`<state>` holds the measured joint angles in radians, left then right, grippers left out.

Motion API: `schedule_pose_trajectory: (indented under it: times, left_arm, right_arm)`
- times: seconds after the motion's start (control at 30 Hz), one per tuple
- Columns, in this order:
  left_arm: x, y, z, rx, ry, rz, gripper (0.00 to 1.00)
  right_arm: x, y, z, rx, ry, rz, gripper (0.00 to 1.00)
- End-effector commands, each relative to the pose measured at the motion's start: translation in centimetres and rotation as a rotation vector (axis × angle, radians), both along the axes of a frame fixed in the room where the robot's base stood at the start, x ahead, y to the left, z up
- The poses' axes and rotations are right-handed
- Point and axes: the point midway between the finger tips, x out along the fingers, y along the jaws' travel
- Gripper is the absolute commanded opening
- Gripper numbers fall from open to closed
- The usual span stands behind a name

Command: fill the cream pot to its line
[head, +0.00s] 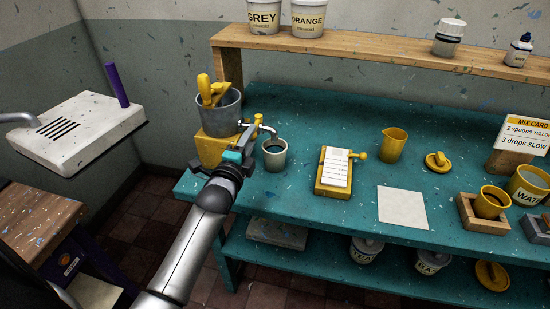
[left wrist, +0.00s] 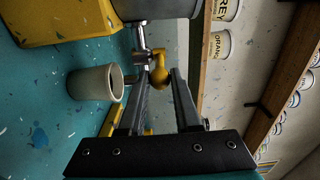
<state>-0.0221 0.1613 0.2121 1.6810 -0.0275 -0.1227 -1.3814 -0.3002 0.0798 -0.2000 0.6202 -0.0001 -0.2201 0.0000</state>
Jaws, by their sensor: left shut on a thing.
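The cream pot (head: 274,158) stands upright on the teal bench below the tap spout, and its inside looks dark. It also shows in the left wrist view (left wrist: 92,83). Its fill line and level cannot be made out. A grey metal urn (head: 222,118) sits on a yellow block (head: 208,150), with a metal tap (head: 268,129) at its side. The tap has a yellow handle (left wrist: 160,68). My left gripper (head: 250,138) is at the tap, just left of the pot, shut on the yellow handle between its fingertips. My right gripper is not in view.
A wooden shelf (head: 350,47) with tubs runs along the back. The bench front is clear near the sheet.

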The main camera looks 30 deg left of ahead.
Motion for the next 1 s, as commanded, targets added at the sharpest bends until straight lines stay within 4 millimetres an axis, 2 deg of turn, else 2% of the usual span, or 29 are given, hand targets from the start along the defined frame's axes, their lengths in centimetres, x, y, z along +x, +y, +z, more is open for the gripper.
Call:
schedule_pose_trajectory:
  times: [0.23,0.77,0.8,1.0]
  left_arm:
    - [-0.3,1.0,0.1,0.003,0.002,0.004,0.0]
    - [-0.3,1.3,0.0,0.003,0.002,0.006,0.0]
    - [-0.3,1.3,0.0,0.003,0.002,0.006,0.35]
    - [-0.3,1.2,0.0,0.002,0.001,0.003,0.58]
  right_arm:
    - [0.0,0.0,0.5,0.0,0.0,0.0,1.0]
    - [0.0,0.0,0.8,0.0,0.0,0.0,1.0]
    - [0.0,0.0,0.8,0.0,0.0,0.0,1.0]
    - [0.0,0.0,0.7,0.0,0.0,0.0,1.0]
